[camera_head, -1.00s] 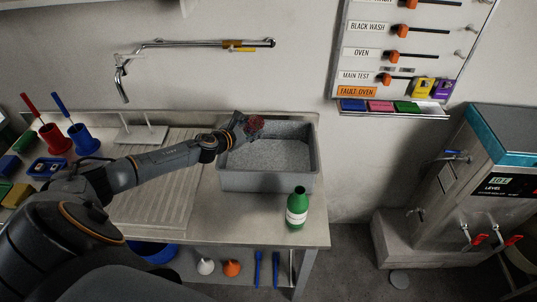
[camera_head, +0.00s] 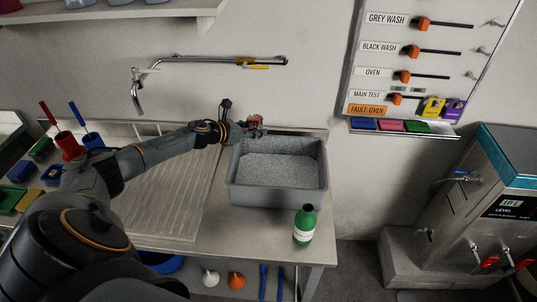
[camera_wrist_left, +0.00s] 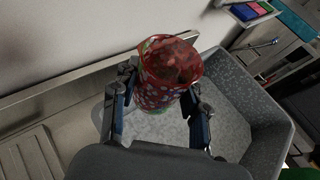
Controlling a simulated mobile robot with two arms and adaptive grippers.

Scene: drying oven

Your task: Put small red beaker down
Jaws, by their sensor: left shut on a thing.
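The small red beaker (camera_wrist_left: 168,72) is between the fingers of my left gripper (camera_wrist_left: 160,108) in the left wrist view. It looks red with pale spots and a reddish, uneven content at its open top. My left gripper (camera_head: 250,124) is shut on it and holds it at the back left edge of the grey bin in the head view, where the beaker (camera_head: 255,121) shows small. I cannot tell how far it is above the surface behind it. My right gripper is not in view.
The grey bin (camera_head: 277,196) holds grey granules and stands on the bench. A green bottle (camera_head: 304,226) stands in front of it. The ribbed drainboard (camera_head: 172,195) at left is clear beside the arm. A tap (camera_head: 138,92) juts from the wall.

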